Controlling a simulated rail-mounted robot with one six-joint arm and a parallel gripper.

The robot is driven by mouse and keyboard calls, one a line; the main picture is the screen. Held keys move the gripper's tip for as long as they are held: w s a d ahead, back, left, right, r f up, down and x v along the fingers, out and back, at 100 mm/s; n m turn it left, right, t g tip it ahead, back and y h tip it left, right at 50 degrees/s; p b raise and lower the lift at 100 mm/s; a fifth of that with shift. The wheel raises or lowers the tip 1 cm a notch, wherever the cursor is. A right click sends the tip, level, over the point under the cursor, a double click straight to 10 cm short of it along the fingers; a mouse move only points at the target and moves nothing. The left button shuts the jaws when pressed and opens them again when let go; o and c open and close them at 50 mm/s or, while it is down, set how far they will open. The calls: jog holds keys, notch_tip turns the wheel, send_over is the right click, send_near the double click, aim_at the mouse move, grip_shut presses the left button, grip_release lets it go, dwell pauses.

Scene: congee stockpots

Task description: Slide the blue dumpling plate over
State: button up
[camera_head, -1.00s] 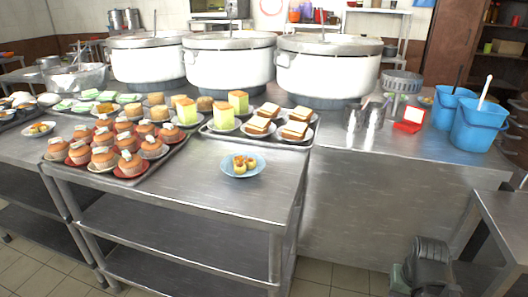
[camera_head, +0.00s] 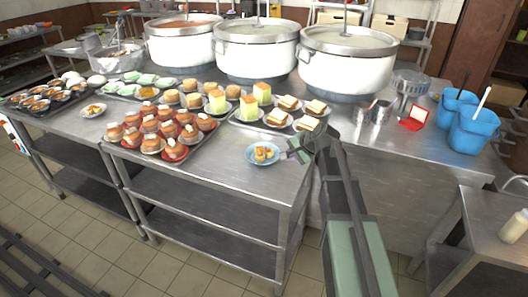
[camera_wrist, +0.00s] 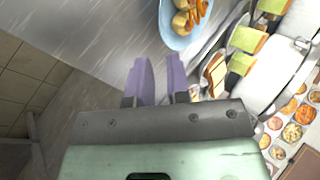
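The blue dumpling plate (camera_head: 263,155) sits near the front right corner of the steel table, with a few yellow dumplings (camera_head: 265,153) on it. My gripper (camera_head: 290,154) is just to the right of the plate in the head view. In the wrist view the plate (camera_wrist: 176,40) shows at the top, beyond the fingertips. The two purple fingers of my gripper (camera_wrist: 158,68) are parted with only table surface between them. The fingertips look close to the plate's rim but apart from it.
A tray of cupcakes (camera_head: 170,158) stands left of the plate. A tray of toast and cakes (camera_head: 240,124) lies behind it. Large white pots (camera_head: 258,58) line the back. Blue buckets (camera_head: 472,130) stand at right. The table's front strip (camera_head: 215,180) is bare.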

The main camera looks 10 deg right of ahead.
aim_at(276, 166)
jog(key=shift+w+d+m, duration=0.1)
jog(key=shift+d+m, duration=0.15)
jog(key=shift+m, duration=0.15)
jog(key=b+x, duration=0.7)
jog(key=x, duration=0.3)
jog(key=shift+w+f+b, duration=0.15)
jog(key=shift+b, duration=0.2)
jog(key=shift+w+a+f, duration=0.1)
jog(key=shift+w+a, duration=0.05)
grip_shut()
